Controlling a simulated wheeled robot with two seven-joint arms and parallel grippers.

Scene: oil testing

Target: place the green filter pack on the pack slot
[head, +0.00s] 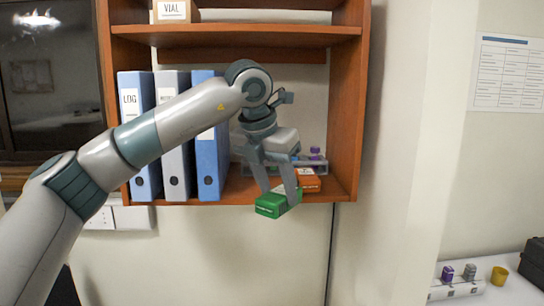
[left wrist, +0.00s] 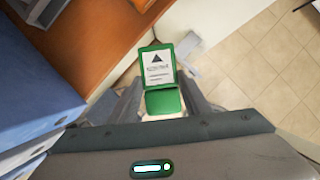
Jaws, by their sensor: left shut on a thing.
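The green filter pack (head: 270,206) is held in my left gripper (head: 277,190), just in front of and below the lower shelf's front edge. In the left wrist view the green pack (left wrist: 163,102) sits between the fingers, with a white label bearing a dark triangle on its far part. My left gripper is shut on it. An orange pack (head: 308,181) lies on the shelf behind the gripper. I cannot make out which place is the pack slot. My right gripper is not in view.
A wooden shelf unit (head: 353,100) holds blue and grey binders (head: 172,135) at left. A rack with a purple-capped vial (head: 315,155) stands behind the gripper. A white counter (head: 515,292) at lower right carries small blocks and a yellow cup (head: 499,276). Space below the shelf is clear.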

